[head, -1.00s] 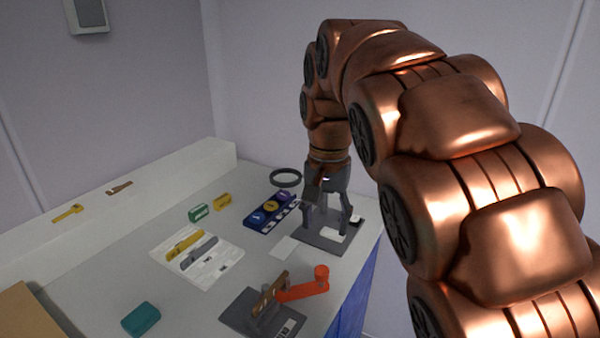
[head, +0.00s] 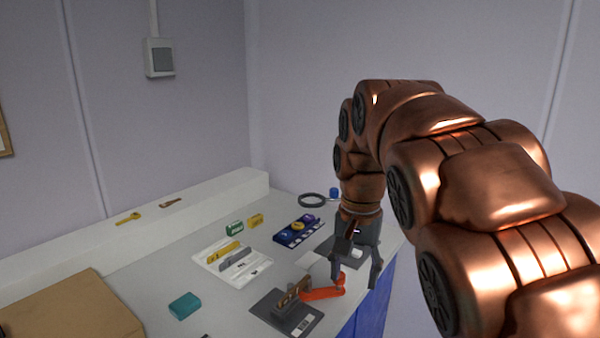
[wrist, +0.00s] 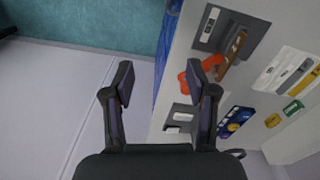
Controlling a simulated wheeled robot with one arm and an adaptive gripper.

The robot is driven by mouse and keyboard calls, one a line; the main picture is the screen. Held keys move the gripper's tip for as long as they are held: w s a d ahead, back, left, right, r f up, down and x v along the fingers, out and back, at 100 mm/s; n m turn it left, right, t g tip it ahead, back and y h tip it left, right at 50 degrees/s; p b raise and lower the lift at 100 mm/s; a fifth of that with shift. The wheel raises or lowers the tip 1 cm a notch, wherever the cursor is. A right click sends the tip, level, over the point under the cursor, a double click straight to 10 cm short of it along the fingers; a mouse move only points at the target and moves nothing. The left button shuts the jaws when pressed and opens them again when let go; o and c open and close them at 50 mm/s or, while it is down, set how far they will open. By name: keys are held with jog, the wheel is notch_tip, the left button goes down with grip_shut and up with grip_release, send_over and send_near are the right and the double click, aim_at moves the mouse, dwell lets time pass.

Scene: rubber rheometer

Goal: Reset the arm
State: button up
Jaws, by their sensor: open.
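My copper arm reaches over the right end of the bench (head: 150,265). My gripper (head: 355,270) hangs at its end, fingers pointing down, apart and with nothing between them. In the wrist view my gripper (wrist: 160,85) is open, its left finger over the floor and its right finger overlapping the red-orange part. That red-orange part (head: 322,293) lies beside a dark grey plate with a brown bar (head: 293,290). A second dark plate (head: 330,250) is partly hidden behind my gripper.
A white tray with yellow and grey tools (head: 232,262), a blue holder with round pieces (head: 298,231), green (head: 235,229) and yellow (head: 255,220) blocks and a teal block (head: 185,305) lie on the bench. A cardboard box (head: 70,310) is front left. Floor (wrist: 80,85) is open beside the bench.

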jog(key=s+d+f+n+p, duration=0.1)
jog(key=s+d+p, duration=0.1)
jog(key=s, duration=0.7)
jog(key=s+d+f+n+g+p, duration=0.1)
jog(key=s+d+f+n+p, duration=0.1)
jog(key=s, duration=0.7)
jog(key=s+d+f+n+p, duration=0.1)
jog(key=s+d+p, duration=0.3)
jog(key=s, duration=0.6)
jog(key=shift+d+f+g+p, duration=0.25)
jog(key=shift+f+g+p, duration=0.15)
jog(key=shift+f+p, duration=0.35)
